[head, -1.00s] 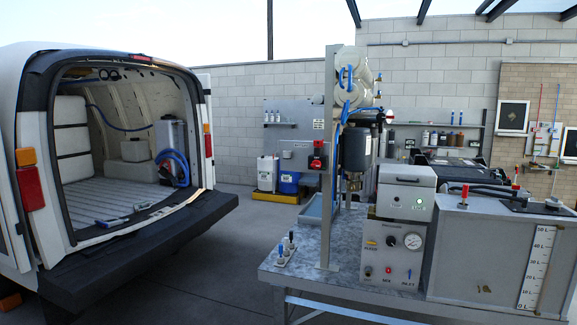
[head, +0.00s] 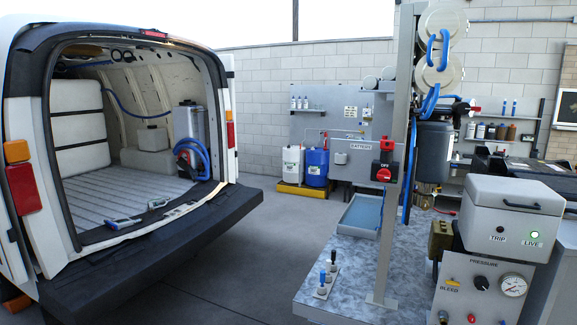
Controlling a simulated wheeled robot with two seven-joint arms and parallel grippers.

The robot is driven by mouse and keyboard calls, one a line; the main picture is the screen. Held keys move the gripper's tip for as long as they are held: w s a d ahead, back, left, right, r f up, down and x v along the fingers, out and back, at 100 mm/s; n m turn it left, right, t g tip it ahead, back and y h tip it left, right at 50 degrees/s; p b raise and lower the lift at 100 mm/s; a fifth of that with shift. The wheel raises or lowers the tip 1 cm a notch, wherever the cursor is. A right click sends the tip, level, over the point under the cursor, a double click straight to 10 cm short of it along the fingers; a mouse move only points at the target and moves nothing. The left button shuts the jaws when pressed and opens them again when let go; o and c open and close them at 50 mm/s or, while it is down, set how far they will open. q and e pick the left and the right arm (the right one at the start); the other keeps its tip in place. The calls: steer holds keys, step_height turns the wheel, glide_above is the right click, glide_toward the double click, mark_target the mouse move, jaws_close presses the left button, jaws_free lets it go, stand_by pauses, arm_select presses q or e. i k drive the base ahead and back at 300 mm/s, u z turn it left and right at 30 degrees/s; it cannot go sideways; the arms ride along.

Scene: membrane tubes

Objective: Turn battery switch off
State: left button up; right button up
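The battery switch (head: 384,174) is a red and black unit on the grey wall panel, right of the middle in the head view. I cannot tell which way the knob is turned. Neither of my grippers is in view.
A workbench (head: 345,265) with a post and small blue and dark-handled pegs stands in front of the panel. A control box (head: 512,220) with a green LIVE lamp is at right. The open van (head: 120,255) is at left; clear floor (head: 245,235) lies between.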

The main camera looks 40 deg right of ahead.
mark_target(384, 175)
steer(key=z, duration=0.2)
steer(key=i, duration=1.55)
steer(key=z, duration=0.8)
